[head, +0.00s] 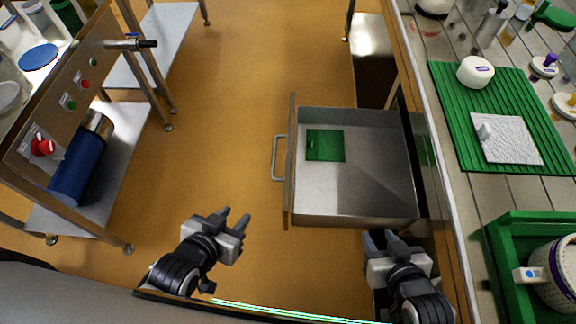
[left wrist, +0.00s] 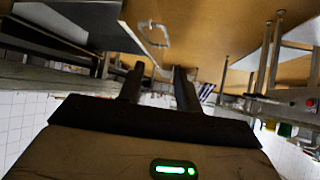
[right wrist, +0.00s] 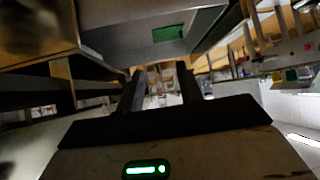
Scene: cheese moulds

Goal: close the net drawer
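The net drawer (head: 365,195) is a grey metal drawer, pulled out from under the right-hand counter. A green net (head: 325,146) lies flat inside it. Its front panel (head: 290,160) faces left and carries a bar handle (head: 277,158). In the left wrist view the handle (left wrist: 158,34) shows beyond the fingers. My left gripper (head: 234,217) is open and empty, left of the drawer front and apart from it. My right gripper (head: 379,238) is open and empty, close beside the drawer's near side wall; I cannot tell if it touches. The right wrist view also shows the green net (right wrist: 168,34).
The counter at right bears a ribbed green mat (head: 465,110) with a white cheese and a white cloth, and a green crate (head: 500,240). A steel stand (head: 85,150) with a blue cylinder is at left. The orange floor (head: 215,110) between is clear.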

